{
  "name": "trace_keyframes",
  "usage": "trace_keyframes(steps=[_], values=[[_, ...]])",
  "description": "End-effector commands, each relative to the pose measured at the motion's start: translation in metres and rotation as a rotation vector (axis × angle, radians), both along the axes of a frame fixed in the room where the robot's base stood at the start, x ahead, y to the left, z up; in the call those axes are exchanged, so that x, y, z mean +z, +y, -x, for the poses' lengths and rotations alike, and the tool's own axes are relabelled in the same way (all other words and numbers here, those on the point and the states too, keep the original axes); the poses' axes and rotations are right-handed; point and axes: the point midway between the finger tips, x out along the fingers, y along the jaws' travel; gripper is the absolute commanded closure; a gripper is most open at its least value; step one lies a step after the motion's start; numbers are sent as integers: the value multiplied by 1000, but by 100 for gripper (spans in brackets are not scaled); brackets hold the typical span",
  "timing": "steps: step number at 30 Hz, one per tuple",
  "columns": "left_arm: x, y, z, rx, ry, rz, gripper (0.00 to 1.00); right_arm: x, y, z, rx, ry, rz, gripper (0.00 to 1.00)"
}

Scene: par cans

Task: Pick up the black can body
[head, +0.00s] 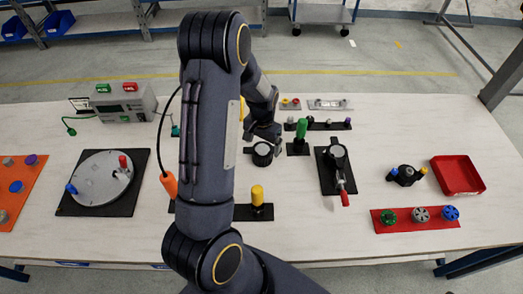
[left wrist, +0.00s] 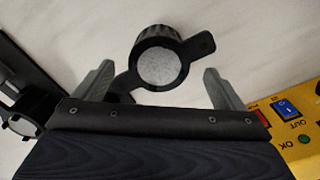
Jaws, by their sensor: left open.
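The black can body (head: 262,154) stands on the table near the middle, a dark round can with a pale grey top face. In the left wrist view the can body (left wrist: 172,42) shows a ribbed side, a grey round face and black tabs on two sides. My left gripper (head: 266,133) is over the table close to the can. In the left wrist view its open fingers (left wrist: 158,72) stand to either side of the can's near end, with a gap on each side. I cannot tell its height over the can. My right gripper is not in view.
A black plate with a red-handled clamp (head: 344,198) is right of the can. A green-handled piece (head: 301,130) stands close behind it. A yellow-topped post (head: 257,194) is in front. A yellow box (left wrist: 300,135) shows at the wrist view's right. A red tray (head: 458,176) lies far right.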

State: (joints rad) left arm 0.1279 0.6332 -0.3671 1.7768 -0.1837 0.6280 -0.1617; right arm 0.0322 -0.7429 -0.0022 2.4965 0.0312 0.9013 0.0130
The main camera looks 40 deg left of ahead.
Motion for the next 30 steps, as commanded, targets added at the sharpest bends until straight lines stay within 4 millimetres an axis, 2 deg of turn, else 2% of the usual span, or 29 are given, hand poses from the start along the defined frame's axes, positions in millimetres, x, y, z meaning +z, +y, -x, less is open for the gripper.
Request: trace_keyframes(steps=[7,10,14,20,30], values=[[-33,-2,0,2,5,3,9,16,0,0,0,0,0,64],[-47,-2,-1,1,4,2,9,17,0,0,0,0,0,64],[-54,-2,-1,2,0,2,9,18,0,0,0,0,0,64],[-54,-2,-2,1,-1,2,10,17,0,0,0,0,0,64],[-54,-2,-1,2,-1,2,55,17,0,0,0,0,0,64]])
